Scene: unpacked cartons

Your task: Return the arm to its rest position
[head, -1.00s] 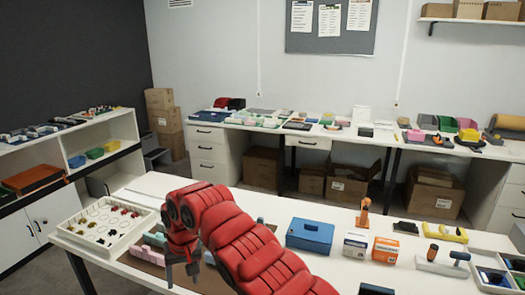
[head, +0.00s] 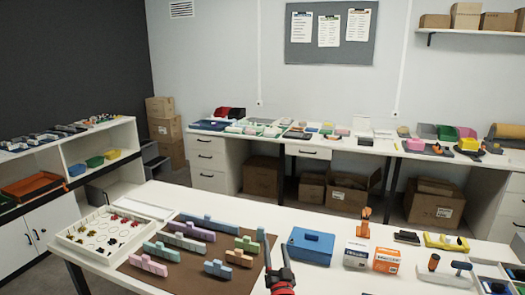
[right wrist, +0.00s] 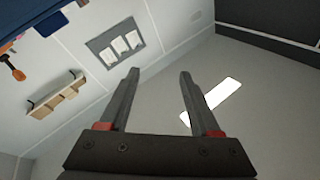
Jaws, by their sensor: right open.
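My right gripper (head: 273,256) shows at the bottom centre of the head view, pointing up, just right of the brown mat. In the right wrist view its two fingers (right wrist: 157,95) are apart with nothing between them. Behind them that view shows the walls, the notice board and the shelf, tilted. The rest of my right arm is mostly below the head view's edge. My left gripper is not in view.
A brown mat (head: 150,272) with several pastel blocks lies left of the gripper. A blue box (head: 311,246) stands close on its right, then two small cartons (head: 386,260). A white tray (head: 75,237) of small parts stands at the table's left.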

